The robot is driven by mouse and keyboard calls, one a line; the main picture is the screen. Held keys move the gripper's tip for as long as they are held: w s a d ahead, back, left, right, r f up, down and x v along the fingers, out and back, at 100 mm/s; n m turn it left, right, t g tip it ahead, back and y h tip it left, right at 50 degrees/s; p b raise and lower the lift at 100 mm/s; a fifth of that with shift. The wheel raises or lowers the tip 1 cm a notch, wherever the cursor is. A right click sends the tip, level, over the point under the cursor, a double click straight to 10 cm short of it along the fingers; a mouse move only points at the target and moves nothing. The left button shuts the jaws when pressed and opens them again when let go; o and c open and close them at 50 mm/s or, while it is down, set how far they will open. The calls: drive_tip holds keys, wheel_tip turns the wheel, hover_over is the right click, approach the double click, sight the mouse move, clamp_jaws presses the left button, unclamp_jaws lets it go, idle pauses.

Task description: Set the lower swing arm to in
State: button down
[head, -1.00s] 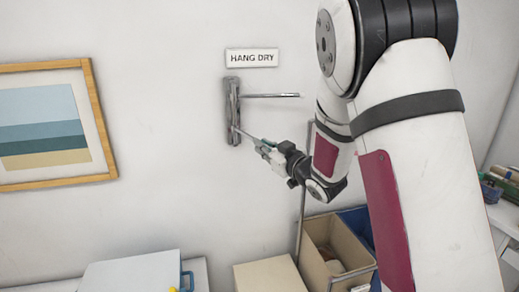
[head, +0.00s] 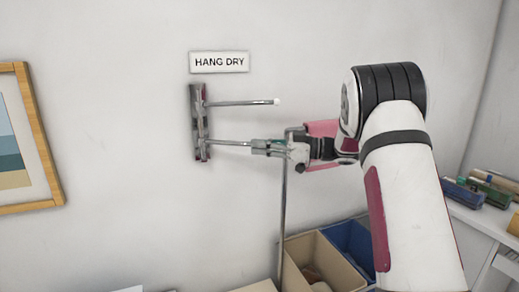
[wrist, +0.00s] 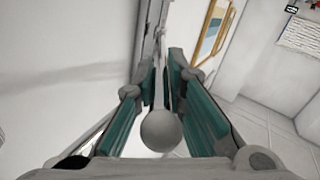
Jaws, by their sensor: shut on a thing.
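A metal wall bracket (head: 197,125) below the HANG DRY sign carries two thin swing arms. The upper swing arm (head: 240,103) points right and ends in a pale tip. The lower swing arm (head: 228,144) also points right, tilted slightly down in the head view. My gripper (head: 262,147) is shut on the lower swing arm toward its outer end. In the wrist view, the lower arm's round end knob (wrist: 160,130) sits between the teal finger pads of my gripper (wrist: 160,84), with the rod running away toward the bracket.
A thin upright pole (head: 283,215) stands behind and below my gripper. A tan bin (head: 308,245) and a blue bin (head: 352,240) stand below. A framed picture (head: 45,140) hangs at left, and a shelf with items (head: 490,210) is at right.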

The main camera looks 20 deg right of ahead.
drive_tip(key=shift+w+d+n+g, duration=0.15)
drive_tip(key=shift+w+n+g, duration=0.15)
drive_tip(key=shift+w, duration=0.05)
drive_tip(key=c, duration=1.6)
unclamp_jaws()
drive_tip(key=v, duration=1.2)
drive_tip(key=shift+w+d+f, duration=0.1)
drive_tip(key=shift+f, duration=0.05)
drive_tip(key=shift+c, duration=0.6)
